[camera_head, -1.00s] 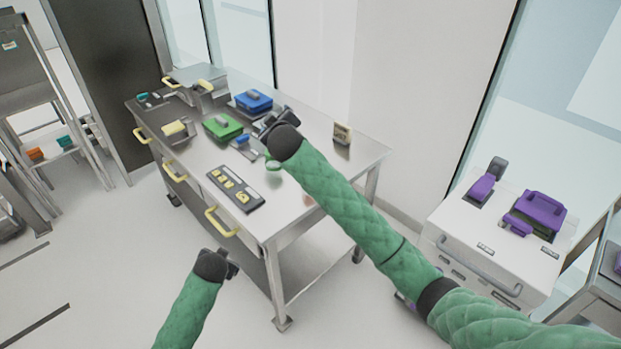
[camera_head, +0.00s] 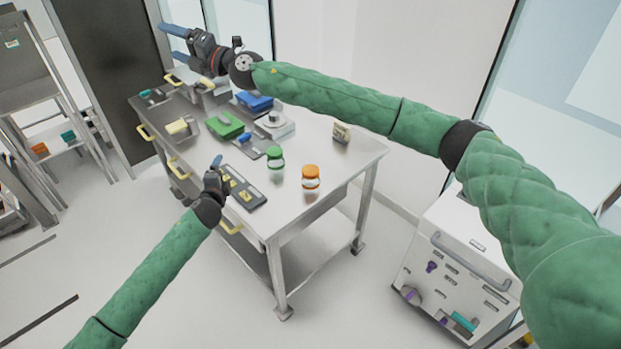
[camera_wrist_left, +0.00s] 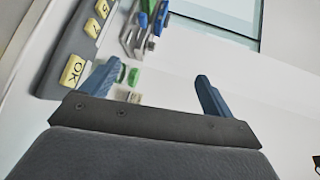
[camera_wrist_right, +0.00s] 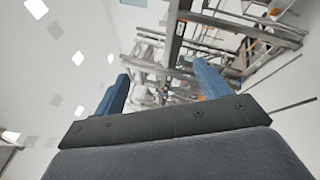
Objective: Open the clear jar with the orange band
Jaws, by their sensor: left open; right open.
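The clear jar with the orange band (camera_head: 311,177) stands upright near the right end of the steel table (camera_head: 335,178); its top looks orange and its lower part pale. A similar jar with a green band (camera_head: 275,157) stands to its left. My left gripper (camera_head: 217,162) is open and empty by the table's front edge, beside the dark keypad, well left of the orange jar. My right gripper (camera_head: 170,43) is open and empty, raised over the table's far left end, away from the jars. I cannot pick out the orange jar in either wrist view.
The keypad with yellow keys (camera_head: 244,190) lies at the front edge and shows in the left wrist view (camera_wrist_left: 74,70). A green box (camera_head: 224,125), a blue box (camera_head: 254,101), a grey-white device (camera_head: 274,124) and a small beige block (camera_head: 342,132) stand behind. Table around the orange jar is clear.

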